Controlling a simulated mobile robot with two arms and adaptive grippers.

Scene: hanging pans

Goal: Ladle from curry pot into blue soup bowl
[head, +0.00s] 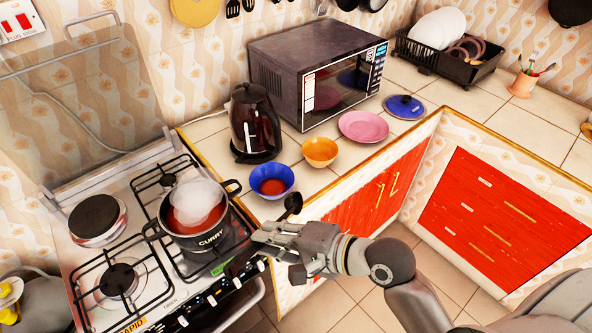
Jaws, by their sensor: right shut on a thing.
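The black curry pot (211,239) stands on the stove, with red curry in it and a whitish, see-through shape over its opening; I cannot tell if that is steam or a lid. The blue soup bowl (259,188) sits on the tiled counter right of the pot, with red liquid in it. My right gripper (264,241) is in front of the counter edge, right of the pot and below the bowl in the picture. It is shut on a black ladle (293,203), whose head shows just right of the blue bowl. The handle is mostly hidden. My left gripper is out of view.
An orange bowl (320,150) and a dark kettle (254,124) stand close to the blue bowl. Stove grates (119,279) surround the pot. A dish rack (445,60) is at the back right.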

